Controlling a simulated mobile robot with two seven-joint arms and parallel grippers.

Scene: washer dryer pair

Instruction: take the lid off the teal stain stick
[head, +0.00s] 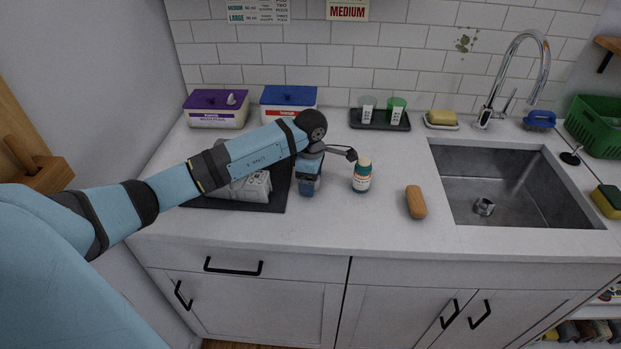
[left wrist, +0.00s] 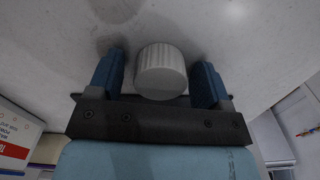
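The teal stain stick (head: 362,178) stands upright on the counter, with a cream, rounded top showing and a pale label. My left gripper (head: 310,188) points down just left of it, close to the counter and apart from the stick. In the left wrist view, a white ridged lid (left wrist: 161,70) is between the two blue fingers of my left gripper (left wrist: 158,75). A gap shows between the lid and the left-hand finger, so the fingers look open around it. In the head view the lid is hidden by the gripper. My right gripper is not in view.
A tan bar (head: 415,202) lies right of the stick, before the sink (head: 500,185). A dark tray (head: 357,118) with two small cups stands behind. Purple-lidded (head: 217,110) and blue-lidded (head: 289,100) tubs stand at the back. A dark mat (head: 275,196) lies left. Counter in front is clear.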

